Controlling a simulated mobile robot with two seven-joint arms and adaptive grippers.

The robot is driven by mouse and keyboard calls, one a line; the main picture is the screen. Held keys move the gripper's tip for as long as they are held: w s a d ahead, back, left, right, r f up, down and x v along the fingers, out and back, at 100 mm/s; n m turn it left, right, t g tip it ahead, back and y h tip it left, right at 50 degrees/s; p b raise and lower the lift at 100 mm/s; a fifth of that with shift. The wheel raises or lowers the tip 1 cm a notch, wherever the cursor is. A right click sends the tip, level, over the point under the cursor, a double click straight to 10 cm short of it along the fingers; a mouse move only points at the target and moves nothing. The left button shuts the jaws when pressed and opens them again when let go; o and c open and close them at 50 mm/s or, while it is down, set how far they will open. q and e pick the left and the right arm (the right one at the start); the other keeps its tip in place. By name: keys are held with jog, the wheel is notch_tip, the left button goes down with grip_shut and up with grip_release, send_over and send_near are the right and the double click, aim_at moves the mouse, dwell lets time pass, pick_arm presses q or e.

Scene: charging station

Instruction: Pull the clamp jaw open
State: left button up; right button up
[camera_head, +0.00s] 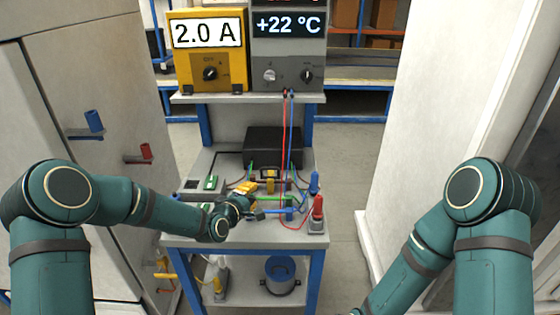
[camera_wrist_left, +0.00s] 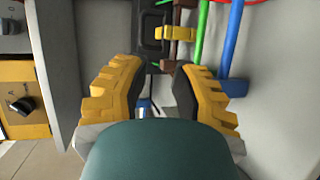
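My left gripper (camera_head: 246,191) reaches over the bench from the left. In the left wrist view its yellow, black-padded fingers (camera_wrist_left: 159,92) are spread apart, with no object clearly held between them. Beyond the fingertips is a black frame (camera_wrist_left: 153,30) with a yellow block (camera_wrist_left: 176,33) at its right side, apart from the fingers. This block may be the clamp jaw; I cannot tell for sure. In the head view a small yellow block (camera_head: 270,186) stands just right of the gripper. My right arm shows at the right, but its gripper is out of view.
Red and blue cables hang in front of the bench (camera_head: 205,160). Green and blue rods (camera_wrist_left: 232,50) lie right of the fingers. A red-topped post (camera_head: 318,208) and a blue one (camera_head: 314,183) stand at the right edge. A black box (camera_head: 272,145) is behind.

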aim_at(270, 168)
pick_arm(q)
jog(key=shift+n+t, duration=0.4)
jog(key=shift+t, duration=0.1)
jog(key=x, duration=0.5)
jog(key=r+b+x, duration=0.1)
jog(key=x, duration=0.4)
jog(key=r+b+x, duration=0.1)
jog(key=x, duration=0.4)
jog(key=shift+w+a, duration=0.2)
jog(key=shift+w, duration=0.2)
pick_arm(e)
jog(key=shift+w+d+f, duration=0.1)
jog(key=shift+w+f, duration=0.15)
jog(key=shift+f, duration=0.2)
jog(key=shift+w+d+f, duration=0.1)
jog(key=shift+w+f, duration=0.1)
jog(key=shift+f, duration=0.25)
pick_arm(q)
grip_shut()
